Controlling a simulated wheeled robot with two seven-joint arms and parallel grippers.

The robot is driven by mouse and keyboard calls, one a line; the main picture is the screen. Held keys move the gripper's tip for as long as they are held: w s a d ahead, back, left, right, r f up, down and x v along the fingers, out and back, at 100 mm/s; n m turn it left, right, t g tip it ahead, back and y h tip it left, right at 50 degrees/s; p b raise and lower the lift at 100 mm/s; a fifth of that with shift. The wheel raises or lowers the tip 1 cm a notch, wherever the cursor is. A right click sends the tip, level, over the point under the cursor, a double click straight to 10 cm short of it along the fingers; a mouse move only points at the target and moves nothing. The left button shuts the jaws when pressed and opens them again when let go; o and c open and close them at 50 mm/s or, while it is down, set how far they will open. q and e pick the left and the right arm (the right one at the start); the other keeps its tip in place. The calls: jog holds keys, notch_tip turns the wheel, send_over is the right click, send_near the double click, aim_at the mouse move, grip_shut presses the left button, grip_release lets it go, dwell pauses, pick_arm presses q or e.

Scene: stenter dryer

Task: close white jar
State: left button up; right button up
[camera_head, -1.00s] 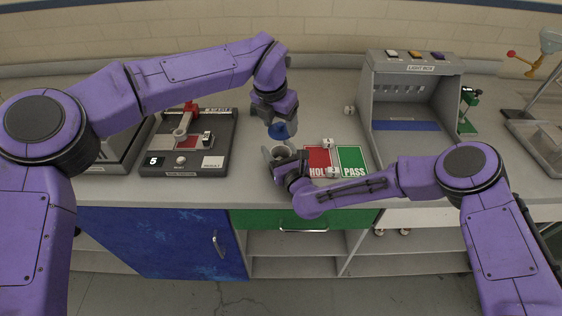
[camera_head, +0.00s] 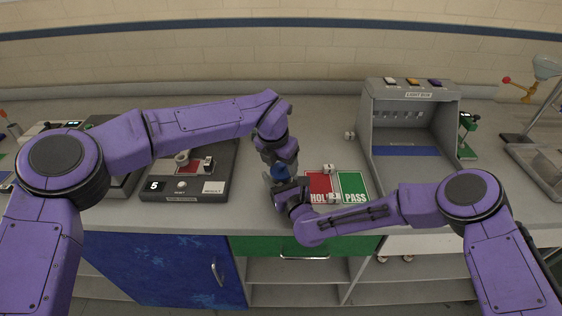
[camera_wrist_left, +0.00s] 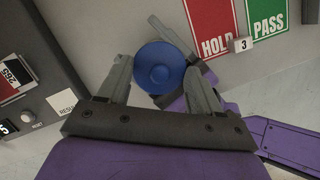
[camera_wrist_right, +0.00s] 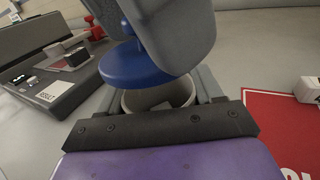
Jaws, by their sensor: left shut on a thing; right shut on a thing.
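My left gripper (camera_head: 280,165) is shut on a round blue lid (camera_head: 281,173), which has a raised knob in the left wrist view (camera_wrist_left: 163,68). My right gripper (camera_head: 282,187) is shut on the white jar (camera_wrist_right: 158,97) on the bench, and its fingers show at both sides of the jar in the right wrist view. The jar's mouth is open. The lid is just above the jar and seems a little off to the left and far side in the right wrist view (camera_wrist_right: 138,66). In the head view the grippers hide most of the jar.
A red HOLD mat (camera_head: 320,189) and green PASS mat (camera_head: 352,187) lie right of the jar, with small white numbered cubes (camera_head: 328,168) about. A grey tester (camera_head: 190,185) stands left. The grey light box (camera_head: 412,125) stands at the back right.

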aim_at(279, 172)
pick_arm(q)
jog(key=shift+f, duration=0.75)
jog(key=shift+f, duration=0.1)
jog(key=c, duration=0.5)
jog(key=shift+a+f, duration=0.2)
jog(key=shift+f, duration=0.45)
grip_shut()
jog(key=shift+a+f, duration=0.1)
jog(key=shift+f, duration=0.1)
jog(key=shift+s+d+r+y, duration=0.35)
jog(key=shift+s+r+y, duration=0.05)
jog(key=shift+s, duration=0.05)
